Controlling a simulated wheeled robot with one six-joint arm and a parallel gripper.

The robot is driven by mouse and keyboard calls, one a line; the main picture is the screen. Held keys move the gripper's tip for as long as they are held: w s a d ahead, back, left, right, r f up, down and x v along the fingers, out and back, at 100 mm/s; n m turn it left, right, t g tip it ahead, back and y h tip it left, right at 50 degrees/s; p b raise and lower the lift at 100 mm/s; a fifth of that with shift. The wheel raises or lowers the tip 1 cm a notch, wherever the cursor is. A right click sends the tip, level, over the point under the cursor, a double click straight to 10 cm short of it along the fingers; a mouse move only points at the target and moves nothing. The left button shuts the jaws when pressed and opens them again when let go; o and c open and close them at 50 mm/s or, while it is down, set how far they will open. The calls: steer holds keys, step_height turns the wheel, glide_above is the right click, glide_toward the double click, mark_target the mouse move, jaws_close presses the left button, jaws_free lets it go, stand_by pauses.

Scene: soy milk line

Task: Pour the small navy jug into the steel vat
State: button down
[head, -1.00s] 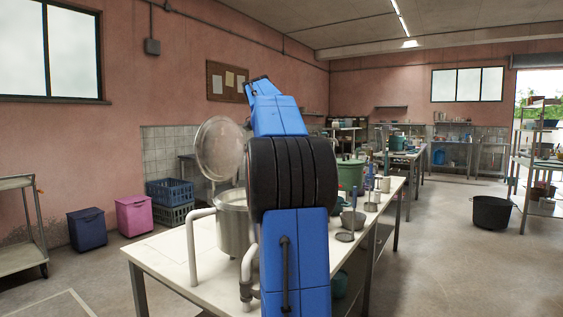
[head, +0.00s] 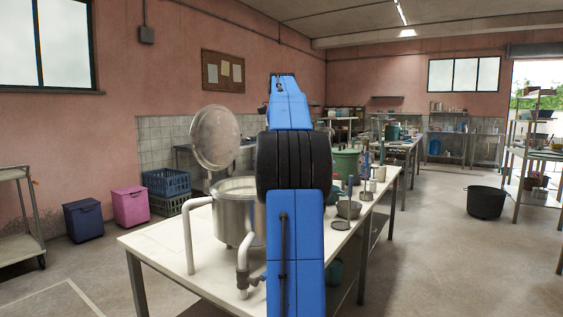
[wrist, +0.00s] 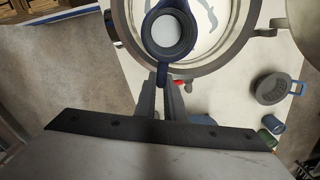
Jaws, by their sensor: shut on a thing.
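The small navy jug (wrist: 184,49) shows in the wrist view, seen from above with its round mouth facing the camera and something white inside. My gripper (wrist: 162,84) is shut on the jug's handle. The jug is over the open mouth of the steel vat (wrist: 123,30), overlapping its near rim in the picture. White liquid shows in the vat. In the head view the steel vat (head: 232,222) stands on the white table, with its round lid (head: 214,138) raised at the back. My arm hides the gripper and jug there.
A pale pipe (head: 188,235) and a valve stand beside the vat on the table (head: 160,242). A grey pan (wrist: 270,88), a blue cup (wrist: 275,127) and a green one lie right of my gripper. A green bucket (head: 345,163) stands farther back.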

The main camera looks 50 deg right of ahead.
steer(key=s+a+r, duration=0.3)
steer(key=r, duration=0.1)
steer(key=shift+s+a, duration=0.25)
steer(key=shift+a, duration=0.05)
stand_by(0.4)
